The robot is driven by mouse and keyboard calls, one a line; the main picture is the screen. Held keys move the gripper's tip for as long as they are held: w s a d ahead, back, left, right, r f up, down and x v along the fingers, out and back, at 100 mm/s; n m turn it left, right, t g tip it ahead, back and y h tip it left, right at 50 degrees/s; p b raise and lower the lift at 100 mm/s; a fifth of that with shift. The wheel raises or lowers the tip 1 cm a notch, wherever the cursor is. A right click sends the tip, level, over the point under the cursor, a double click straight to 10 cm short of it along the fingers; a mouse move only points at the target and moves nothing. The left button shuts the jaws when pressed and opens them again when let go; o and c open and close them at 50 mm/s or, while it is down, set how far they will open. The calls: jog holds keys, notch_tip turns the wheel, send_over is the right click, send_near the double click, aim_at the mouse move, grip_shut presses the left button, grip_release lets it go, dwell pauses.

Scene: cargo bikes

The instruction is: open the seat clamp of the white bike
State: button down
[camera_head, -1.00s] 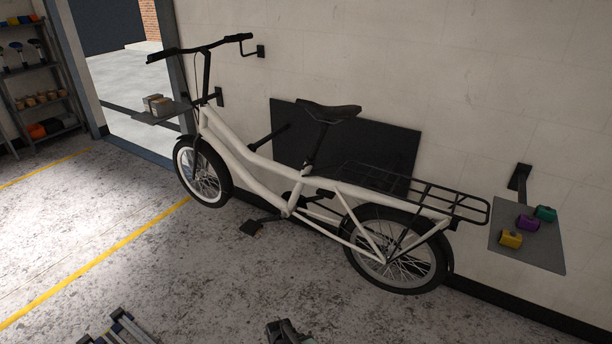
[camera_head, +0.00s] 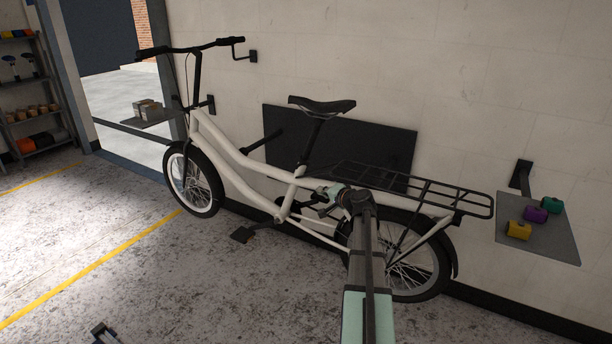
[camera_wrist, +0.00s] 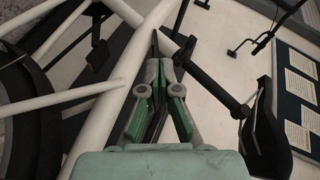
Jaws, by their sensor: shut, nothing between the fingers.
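The white bike (camera_head: 232,170) stands side-on along the wall, its handlebar to the left. Its black saddle (camera_head: 322,105) sits on a black seat post (camera_head: 310,142), which also shows in the wrist view (camera_wrist: 215,83). The seat clamp area (camera_head: 300,170) is at the foot of the post; it is small and dark, and the lever's position cannot be told. In the wrist view, my gripper (camera_wrist: 160,62) is shut and empty, its fingertips in front of the frame joint at the post's foot. In the head view, my gripper (camera_head: 326,194) is just below and right of that joint.
The black rear rack (camera_head: 415,188) and rear wheel (camera_head: 415,265) are close to my arm. A grey wall shelf (camera_head: 550,238) at the right carries yellow, purple and green items. A dark panel (camera_head: 385,150) is behind the bike.

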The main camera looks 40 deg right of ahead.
jog(key=m+t+h, duration=0.2)
send_near(300, 165)
jog(key=shift+p+x, duration=1.4)
jog(key=shift+x, duration=1.8)
jog(key=shift+a, duration=0.1)
